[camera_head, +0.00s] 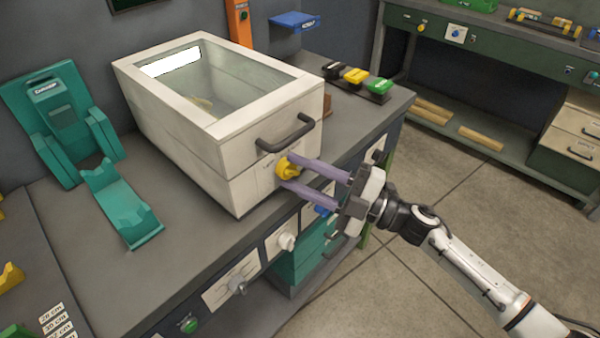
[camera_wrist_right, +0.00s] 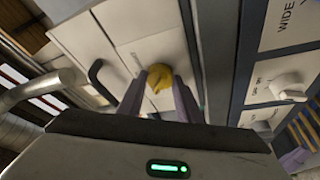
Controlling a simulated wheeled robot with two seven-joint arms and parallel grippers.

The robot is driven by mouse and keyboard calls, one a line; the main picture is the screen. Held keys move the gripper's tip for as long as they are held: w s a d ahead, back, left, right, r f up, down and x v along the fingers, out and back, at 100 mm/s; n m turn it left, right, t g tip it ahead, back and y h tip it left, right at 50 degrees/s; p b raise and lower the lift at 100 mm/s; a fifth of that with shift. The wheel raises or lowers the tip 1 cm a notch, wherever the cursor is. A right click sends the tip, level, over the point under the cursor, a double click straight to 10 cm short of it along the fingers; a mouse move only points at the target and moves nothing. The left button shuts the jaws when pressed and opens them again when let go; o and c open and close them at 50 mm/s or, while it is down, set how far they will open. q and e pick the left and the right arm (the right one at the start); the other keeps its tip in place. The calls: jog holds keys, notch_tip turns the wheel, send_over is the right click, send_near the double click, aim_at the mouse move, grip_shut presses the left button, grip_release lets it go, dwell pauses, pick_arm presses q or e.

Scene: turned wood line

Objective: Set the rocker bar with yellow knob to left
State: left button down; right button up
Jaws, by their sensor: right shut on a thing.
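The yellow knob (camera_head: 288,167) sits on the front face of a cream box with a glass lid (camera_head: 230,130). My right gripper (camera_head: 283,172) reaches in from the right and is shut on the yellow knob, with its two purple fingers on either side of it. In the right wrist view the yellow knob (camera_wrist_right: 159,77) lies between the fingertips (camera_wrist_right: 160,80), in front of a pale plate. The rocker bar itself and its direction cannot be made out behind the fingers. My left gripper is not in view.
A dark handle (camera_head: 286,133) juts from the box just above the knob. White knobs (camera_head: 286,241) sit on the bench front below. A teal stand (camera_head: 85,150) is at left. Open floor lies at right.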

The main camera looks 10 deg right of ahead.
dwell(0.3)
jog(key=o, duration=1)
jog(key=shift+o, duration=0.2)
jog(key=b+v, duration=0.2)
jog(key=v, duration=0.8)
jog(key=shift+d, duration=0.15)
jog(key=shift+s+f, duration=0.1)
jog(key=s+d+f+m+t+h, duration=0.1)
jog(key=s+f+m+t+h, duration=0.15)
jog(key=f+m+h, duration=0.5)
jog(key=s+d+f+m+t+h, duration=0.1)
jog(key=s+f+m+h, duration=0.3)
jog(key=f+m, duration=0.65)
jog(key=s+a+f+m+g+h, duration=0.1)
jog(key=s+f+m+g+h, duration=0.2)
jog(key=s+f, duration=0.8)
jog(key=s+m+g, duration=0.1)
jog(key=g, duration=0.1)
jog(key=shift+a+m+g, duration=0.3)
jog(key=shift+a+g, duration=0.05)
jog(key=shift+a, duration=0.05)
